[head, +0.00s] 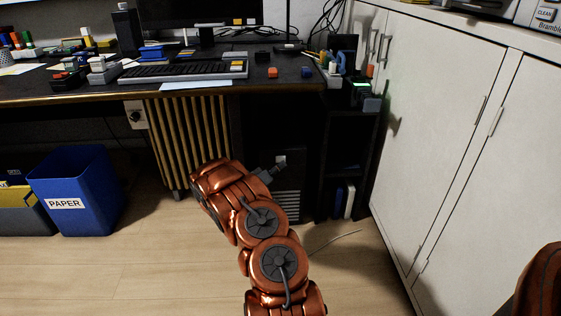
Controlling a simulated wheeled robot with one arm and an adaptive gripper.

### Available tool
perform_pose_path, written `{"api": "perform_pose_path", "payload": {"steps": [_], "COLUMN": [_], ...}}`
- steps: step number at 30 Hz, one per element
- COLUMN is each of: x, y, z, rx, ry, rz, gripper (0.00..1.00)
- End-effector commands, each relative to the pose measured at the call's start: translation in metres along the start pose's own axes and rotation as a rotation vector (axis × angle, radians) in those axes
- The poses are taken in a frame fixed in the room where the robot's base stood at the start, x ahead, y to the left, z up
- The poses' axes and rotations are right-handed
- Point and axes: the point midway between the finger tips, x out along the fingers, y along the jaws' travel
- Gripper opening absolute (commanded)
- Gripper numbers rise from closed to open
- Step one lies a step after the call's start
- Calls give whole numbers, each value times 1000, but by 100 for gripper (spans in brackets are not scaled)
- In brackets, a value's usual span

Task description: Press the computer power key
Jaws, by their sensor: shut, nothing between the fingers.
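A black computer tower (291,188) stands under the desk, right of the radiator. My gripper (281,161), small and dark at the end of the copper-coloured arm, overlaps the upper left of the tower's front. It looks shut and empty. I cannot tell whether it touches the tower.
The desk (60,95) is above, with a keyboard (185,70) on it. A ribbed radiator (190,135) and a blue paper bin (72,190) are to the left. A dark shelf (349,128) and white cabinets (440,120) are on the right. A thin cable (335,238) lies on the floor.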

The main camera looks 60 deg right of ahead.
Motion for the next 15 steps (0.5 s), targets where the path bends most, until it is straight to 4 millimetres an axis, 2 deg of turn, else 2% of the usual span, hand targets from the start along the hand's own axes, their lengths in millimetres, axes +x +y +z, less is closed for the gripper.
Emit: {"api": "perform_pose_path", "payload": {"steps": [15], "x": [5], "y": [-5], "z": [-3], "rx": [2], "ry": [0], "rz": [1], "gripper": [0]}}
